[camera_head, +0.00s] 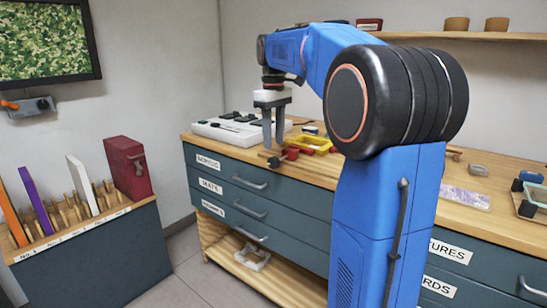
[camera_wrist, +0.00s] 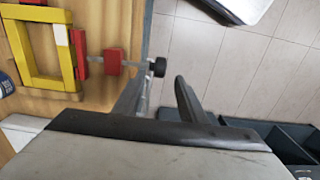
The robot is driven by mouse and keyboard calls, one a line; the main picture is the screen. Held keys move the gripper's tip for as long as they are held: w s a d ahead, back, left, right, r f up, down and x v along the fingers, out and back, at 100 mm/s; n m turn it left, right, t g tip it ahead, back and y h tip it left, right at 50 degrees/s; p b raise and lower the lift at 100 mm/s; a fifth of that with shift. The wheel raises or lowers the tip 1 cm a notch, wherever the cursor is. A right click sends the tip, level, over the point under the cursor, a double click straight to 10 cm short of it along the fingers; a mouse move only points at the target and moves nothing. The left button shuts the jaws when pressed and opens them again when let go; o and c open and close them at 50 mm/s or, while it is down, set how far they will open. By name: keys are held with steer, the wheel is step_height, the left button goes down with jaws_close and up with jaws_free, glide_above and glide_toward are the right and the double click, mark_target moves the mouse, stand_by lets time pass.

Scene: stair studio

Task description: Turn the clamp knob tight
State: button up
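In the wrist view, the clamp has a small black knob (camera_wrist: 158,67) on a thin metal screw, with a red block (camera_wrist: 113,62) behind it. A second red piece (camera_wrist: 80,50) lies against a yellow frame (camera_wrist: 42,55) on the bench. The knob sticks out over the bench's front edge. My gripper (camera_wrist: 162,82) is open, its two fingers on either side of the knob's line. The knob appears just beyond the fingertips; contact does not show.
The wooden bench top (camera_head: 225,149) has drawers below. A white tray (camera_head: 238,131) with dark items stands behind my gripper. A slotted rack (camera_head: 90,235) with upright panels and a red case (camera_head: 127,168) stands at left. Tiled floor lies in front.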

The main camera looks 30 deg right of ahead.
mark_target(274, 157)
step_height(274, 157, down, 7)
steer(key=shift+r, duration=0.15)
stand_by(0.4)
steer(key=c, duration=0.9)
